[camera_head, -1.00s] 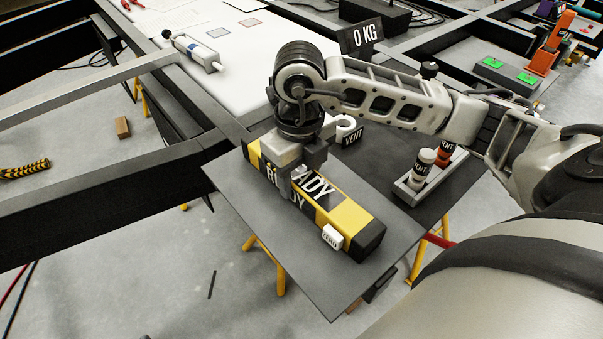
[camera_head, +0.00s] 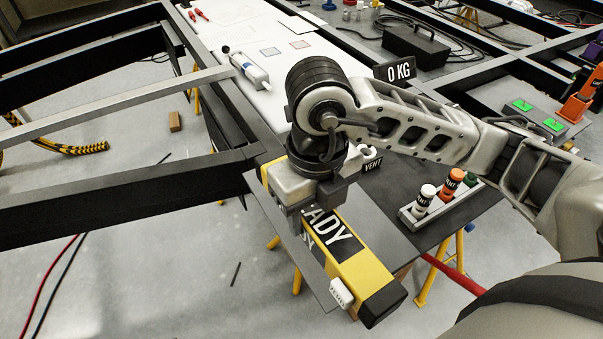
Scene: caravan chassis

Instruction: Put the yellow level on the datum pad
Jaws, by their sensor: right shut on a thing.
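The yellow level (camera_head: 362,270) is a long yellow and black bar with a "READY" label and a white "ZERO" button at its near end. My right gripper (camera_head: 309,214) is shut on the level towards its far end, from above. The level looks raised above the dark grey plate (camera_head: 385,222), with its near end reaching past the plate's edge. My gripper and wrist hide part of the level. I cannot tell for certain which surface is the datum pad. Two small outlined squares, one grey (camera_head: 270,51) and one reddish (camera_head: 300,45), lie on the white board. My left gripper is not in view.
A white and blue tube (camera_head: 250,72) lies on the white board (camera_head: 235,25). A "0 KG" sign (camera_head: 395,70) stands behind my arm. Black chassis beams (camera_head: 110,212) run along the left.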

